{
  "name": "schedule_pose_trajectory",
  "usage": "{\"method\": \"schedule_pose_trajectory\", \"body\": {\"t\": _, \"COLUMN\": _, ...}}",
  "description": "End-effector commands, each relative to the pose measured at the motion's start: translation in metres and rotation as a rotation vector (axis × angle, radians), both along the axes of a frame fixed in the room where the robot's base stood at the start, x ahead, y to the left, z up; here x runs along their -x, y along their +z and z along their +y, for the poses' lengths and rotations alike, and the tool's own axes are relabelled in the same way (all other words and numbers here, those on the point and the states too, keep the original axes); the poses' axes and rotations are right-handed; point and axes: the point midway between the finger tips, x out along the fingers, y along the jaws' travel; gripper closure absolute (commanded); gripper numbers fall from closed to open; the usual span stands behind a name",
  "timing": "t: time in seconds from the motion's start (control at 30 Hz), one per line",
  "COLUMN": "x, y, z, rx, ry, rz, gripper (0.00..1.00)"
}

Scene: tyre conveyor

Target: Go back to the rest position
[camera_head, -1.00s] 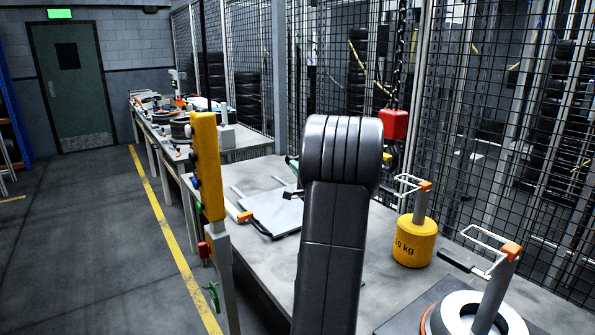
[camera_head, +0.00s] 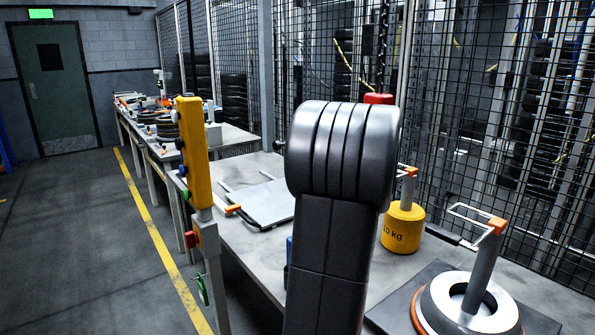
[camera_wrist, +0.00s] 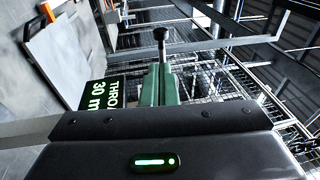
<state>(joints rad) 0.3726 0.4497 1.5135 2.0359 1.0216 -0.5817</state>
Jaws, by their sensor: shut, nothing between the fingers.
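My arm's dark link rises through the middle of the head view and hides part of the workbench. My gripper is outside the head view. In the wrist view, my gripper (camera_wrist: 155,125) shows as a dark body with screws and a green light across the bottom. It is shut and holds nothing.
The workbench (camera_head: 245,240) holds a yellow 10 kg weight (camera_head: 402,232) and a white ring (camera_head: 444,297) around a handled post. A yellow post (camera_head: 192,150) stands at its left edge. Mesh fencing (camera_head: 460,130) runs behind. The floor at left is clear up to a green door (camera_head: 54,85).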

Motion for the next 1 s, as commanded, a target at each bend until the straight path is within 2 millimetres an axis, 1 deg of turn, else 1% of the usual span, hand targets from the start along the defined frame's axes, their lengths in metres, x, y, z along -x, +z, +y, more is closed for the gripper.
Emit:
{"method": "schedule_pose_trajectory", "body": {"t": 0.1, "x": 0.005, "y": -0.002, "z": -0.003, "rx": -0.001, "ry": -0.002, "rz": 0.002, "gripper": 1.0}}
{"method": "schedule_pose_trajectory", "body": {"t": 0.33, "x": 0.006, "y": -0.002, "z": -0.003, "rx": -0.001, "ry": -0.001, "rz": 0.001, "gripper": 1.0}}
{"method": "schedule_pose_trajectory", "body": {"t": 0.47, "x": 0.004, "y": -0.001, "z": -0.003, "rx": 0.0, "ry": 0.0, "rz": 0.001, "gripper": 1.0}}
{"method": "schedule_pose_trajectory", "body": {"t": 0.57, "x": -0.001, "y": 0.001, "z": 0.001, "rx": 0.0, "ry": 0.002, "rz": 0.001, "gripper": 1.0}}
{"method": "schedule_pose_trajectory", "body": {"t": 0.67, "x": -0.012, "y": 0.003, "z": 0.008, "rx": 0.0, "ry": 0.002, "rz": 0.003, "gripper": 1.0}}
{"method": "schedule_pose_trajectory", "body": {"t": 1.0, "x": -0.07, "y": 0.015, "z": 0.04, "rx": 0.0, "ry": 0.002, "rz": 0.003, "gripper": 1.0}}
